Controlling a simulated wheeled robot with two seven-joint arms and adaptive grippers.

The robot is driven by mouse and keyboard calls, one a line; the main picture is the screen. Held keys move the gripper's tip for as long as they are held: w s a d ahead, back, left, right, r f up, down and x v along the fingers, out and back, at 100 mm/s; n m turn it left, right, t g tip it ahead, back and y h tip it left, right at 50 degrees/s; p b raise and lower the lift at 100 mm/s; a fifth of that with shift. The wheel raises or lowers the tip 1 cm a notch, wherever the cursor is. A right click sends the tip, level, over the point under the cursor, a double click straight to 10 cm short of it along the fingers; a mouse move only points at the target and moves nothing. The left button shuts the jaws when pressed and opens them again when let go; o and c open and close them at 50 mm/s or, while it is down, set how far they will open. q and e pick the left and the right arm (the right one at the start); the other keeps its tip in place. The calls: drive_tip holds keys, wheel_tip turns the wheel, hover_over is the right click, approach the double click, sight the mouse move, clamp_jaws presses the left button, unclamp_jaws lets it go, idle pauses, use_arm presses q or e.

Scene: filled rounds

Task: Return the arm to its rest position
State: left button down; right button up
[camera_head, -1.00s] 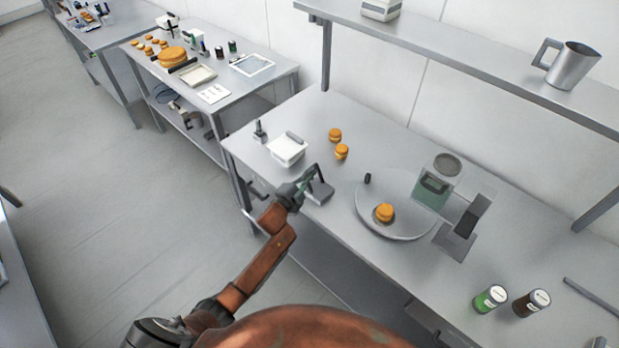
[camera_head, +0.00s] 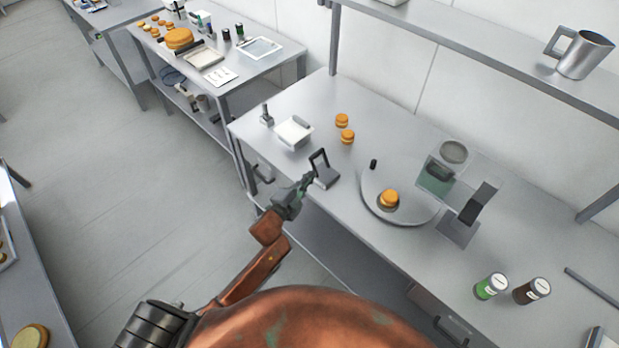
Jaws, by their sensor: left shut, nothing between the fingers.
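My left arm reaches in from the bottom left, and its left gripper (camera_head: 308,180) is at the front edge of the steel table (camera_head: 385,128). The gripper is shut and empty. Its tip is close beside a small dark press-like tool (camera_head: 325,172) on the table; I cannot tell whether they touch. My right gripper is not in view.
A round plate (camera_head: 408,212) holds a filled round (camera_head: 389,198). Two more rounds (camera_head: 347,136) and a white tub (camera_head: 294,132) stand behind. A green jar (camera_head: 491,287) and a brown jar (camera_head: 531,291) are at right. Floor at left is clear.

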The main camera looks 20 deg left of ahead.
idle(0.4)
use_arm(q)
drive_tip(key=s+a+f+n+g+y+b, duration=0.1)
drive_tip(key=s+a+f+n+g+b, duration=0.35)
drive_tip(key=f, duration=1.05)
drive_tip(key=s+a+f+y+p, duration=0.15)
drive_tip(key=s+f, duration=0.55)
drive_tip(key=f, duration=0.7)
drive_tip(key=s+a+f+n+g+y+b, duration=0.1)
drive_tip(key=s+a+f+n+g+b, duration=0.35)
drive_tip(key=f, duration=1.05)
drive_tip(key=s+f+n+g, duration=0.1)
drive_tip(key=s+f+g, duration=0.1)
drive_tip(key=s+f, duration=1.5)
drive_tip(key=s+f+n+g+b, duration=0.1)
drive_tip(key=s+f, duration=0.3)
drive_tip(key=s, duration=0.9)
drive_tip(key=s+f+n+g+b, duration=0.1)
drive_tip(key=s+f+n+g, duration=0.1)
drive_tip(key=s, duration=1.1)
wheel_tip(320, 180, down, 3)
drive_tip(key=shift+s+a+r+n+g+b, duration=0.2)
drive_tip(key=shift+s+a+n+g+b, duration=0.15)
drive_tip(key=shift+g, duration=0.35)
